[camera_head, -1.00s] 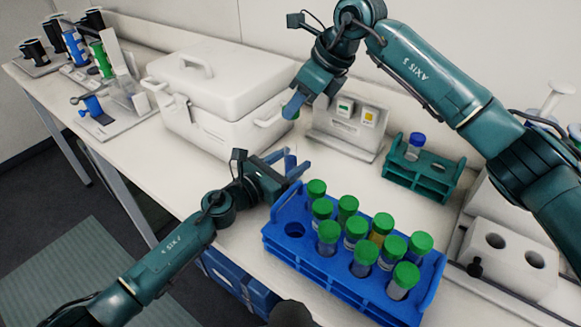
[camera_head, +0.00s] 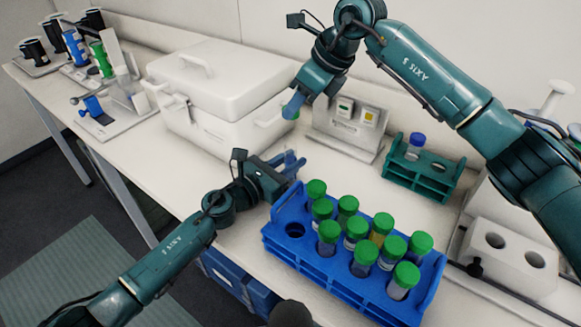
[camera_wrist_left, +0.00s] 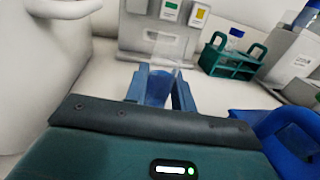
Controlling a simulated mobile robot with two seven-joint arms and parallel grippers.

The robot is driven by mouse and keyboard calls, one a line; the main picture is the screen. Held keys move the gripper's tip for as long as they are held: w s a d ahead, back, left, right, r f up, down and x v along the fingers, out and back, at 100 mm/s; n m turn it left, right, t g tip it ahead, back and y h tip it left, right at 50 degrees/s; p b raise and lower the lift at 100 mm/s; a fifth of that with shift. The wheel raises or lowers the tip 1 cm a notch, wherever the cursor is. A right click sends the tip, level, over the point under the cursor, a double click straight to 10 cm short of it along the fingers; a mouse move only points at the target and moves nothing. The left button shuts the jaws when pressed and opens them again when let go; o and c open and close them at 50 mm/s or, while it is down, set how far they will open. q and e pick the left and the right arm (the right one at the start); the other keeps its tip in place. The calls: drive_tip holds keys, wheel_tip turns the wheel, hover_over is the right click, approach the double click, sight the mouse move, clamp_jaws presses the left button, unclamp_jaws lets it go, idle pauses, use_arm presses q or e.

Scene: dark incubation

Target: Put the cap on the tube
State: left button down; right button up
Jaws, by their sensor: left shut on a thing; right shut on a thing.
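My left gripper (camera_head: 290,163) is shut on a clear, uncapped tube (camera_wrist_left: 158,82), which stands upright between its blue fingers in the left wrist view. In the head view the tube is faint and partly hidden by the fingers. My right gripper (camera_head: 291,106) is shut on a green cap (camera_head: 295,115), of which only a small part shows. The right gripper is above and apart from the tube, in front of the white box's right end. A blue rack (camera_head: 275,250) beside the left gripper holds several green-capped tubes and has an empty hole at its left.
A white lidded box (camera_head: 230,125) stands behind the grippers. A teal rack (camera_head: 432,185) with a blue-capped tube (camera_head: 416,145) is at the right, near a grey stand (camera_head: 340,143). A white block with holes (camera_head: 510,265) is at the right edge. Bench between boxes and racks is clear.

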hover_over(290, 143)
drive_tip(key=d, duration=0.1)
drive_tip(key=shift+s+d+f, duration=0.1)
drive_tip(key=shift+s+f, duration=0.05)
drive_tip(key=shift+f, duration=1.1)
drive_tip(key=shift+s+d+f, duration=0.1)
drive_tip(key=shift+f, duration=1.1)
drive_tip(key=shift+f, duration=0.9)
drive_tip(key=shift+f, duration=0.55)
